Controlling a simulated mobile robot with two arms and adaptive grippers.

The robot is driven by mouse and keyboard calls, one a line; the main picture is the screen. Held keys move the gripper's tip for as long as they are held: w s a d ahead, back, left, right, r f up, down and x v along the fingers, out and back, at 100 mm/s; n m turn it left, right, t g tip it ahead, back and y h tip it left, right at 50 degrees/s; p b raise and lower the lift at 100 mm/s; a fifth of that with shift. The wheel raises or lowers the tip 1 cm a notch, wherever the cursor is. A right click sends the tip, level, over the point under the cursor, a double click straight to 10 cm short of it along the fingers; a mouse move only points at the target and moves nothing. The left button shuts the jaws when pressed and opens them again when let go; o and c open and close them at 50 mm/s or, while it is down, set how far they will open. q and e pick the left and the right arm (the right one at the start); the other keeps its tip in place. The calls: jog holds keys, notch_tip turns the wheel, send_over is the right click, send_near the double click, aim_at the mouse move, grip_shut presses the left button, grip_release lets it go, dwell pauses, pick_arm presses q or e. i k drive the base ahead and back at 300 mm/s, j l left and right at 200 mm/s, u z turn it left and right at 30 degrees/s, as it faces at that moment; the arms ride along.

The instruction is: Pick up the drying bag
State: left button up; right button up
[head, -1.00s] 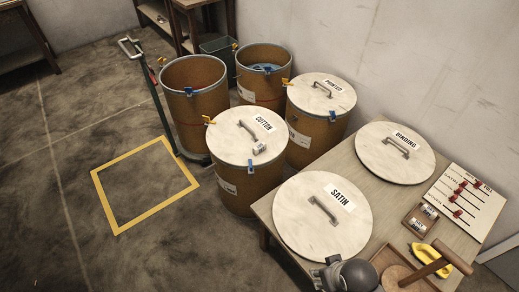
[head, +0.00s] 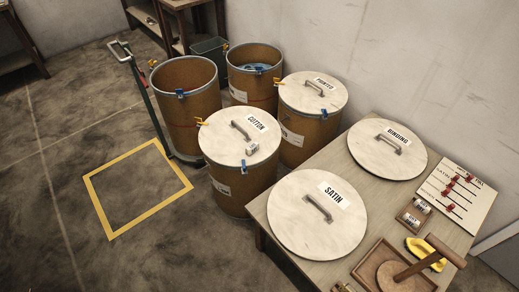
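Neither of my grippers is in view.
The table (head: 385,230) bears lids marked SATIN (head: 300,228) and BINDING (head: 375,152), a slider board (head: 472,215) and a wooden-handled tool (head: 420,262). Open drums (head: 186,115) stand behind. A green trolley handle (head: 150,110) rises beside a yellow floor square (head: 112,212). Floor at left is clear.

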aim_at(252, 148)
jog(key=i+j+z, duration=0.1)
jog(key=z, duration=0.3)
jog(key=j+z, duration=0.2)
jog(key=z, duration=0.2)
jog(key=i+j+z, duration=0.15)
jog(key=z, duration=0.3)
jog(key=j+z, duration=0.25)
jog(key=z, duration=0.15)
